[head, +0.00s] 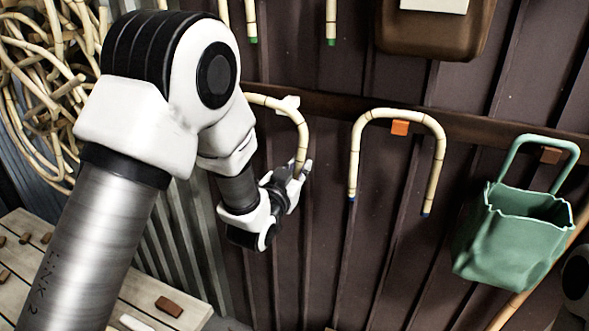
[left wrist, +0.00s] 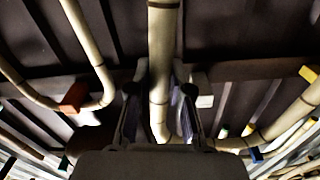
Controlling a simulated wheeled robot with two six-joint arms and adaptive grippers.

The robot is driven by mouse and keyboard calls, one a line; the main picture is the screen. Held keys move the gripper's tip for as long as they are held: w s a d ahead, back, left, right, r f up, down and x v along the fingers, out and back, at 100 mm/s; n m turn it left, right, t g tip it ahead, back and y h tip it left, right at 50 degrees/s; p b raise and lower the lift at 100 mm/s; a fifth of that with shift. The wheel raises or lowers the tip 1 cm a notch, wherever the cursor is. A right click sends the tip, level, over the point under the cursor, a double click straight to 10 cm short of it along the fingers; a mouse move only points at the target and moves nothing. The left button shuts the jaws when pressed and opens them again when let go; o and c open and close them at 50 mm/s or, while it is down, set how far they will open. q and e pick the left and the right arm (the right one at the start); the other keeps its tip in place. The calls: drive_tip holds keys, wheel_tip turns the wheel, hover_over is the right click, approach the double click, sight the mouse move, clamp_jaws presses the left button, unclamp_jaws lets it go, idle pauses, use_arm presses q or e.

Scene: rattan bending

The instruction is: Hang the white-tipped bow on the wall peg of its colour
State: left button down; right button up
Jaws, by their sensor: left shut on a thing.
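My left gripper (head: 299,172) is shut on one leg of a pale, banded rattan bow (head: 303,135) in front of the wall. The bow arches up and left from the fingers, and its other leg is hidden behind my arm. A white peg (head: 289,103) shows right at the bow's arch; I cannot tell whether the bow rests on it. In the left wrist view the held leg (left wrist: 160,60) runs between the two fingers, and the white peg (left wrist: 204,101) is just to the right. The held bow's tip colour is not visible. My right gripper is not in view.
A blue-tipped bow (head: 354,150) hangs at an orange peg (head: 400,128). A green bag (head: 510,235) hangs at the right from a brown peg (head: 551,155). A green-tipped bow (head: 331,20) hangs above. Rattan coils (head: 40,80) and a slatted bench (head: 130,290) are at left.

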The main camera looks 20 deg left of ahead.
use_arm(q)
drive_tip(key=w, duration=0.3)
drive_tip(key=shift+w+f, duration=0.1)
drive_tip(key=shift+w, duration=0.25)
drive_tip(key=w, duration=0.1)
drive_tip(key=w+f, duration=0.1)
drive_tip(key=w, duration=0.3)
drive_tip(key=shift+d+f, duration=0.25)
drive_tip(key=shift+d, duration=0.15)
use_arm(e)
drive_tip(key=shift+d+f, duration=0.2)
use_arm(q)
drive_tip(key=c, duration=1)
unclamp_jaws()
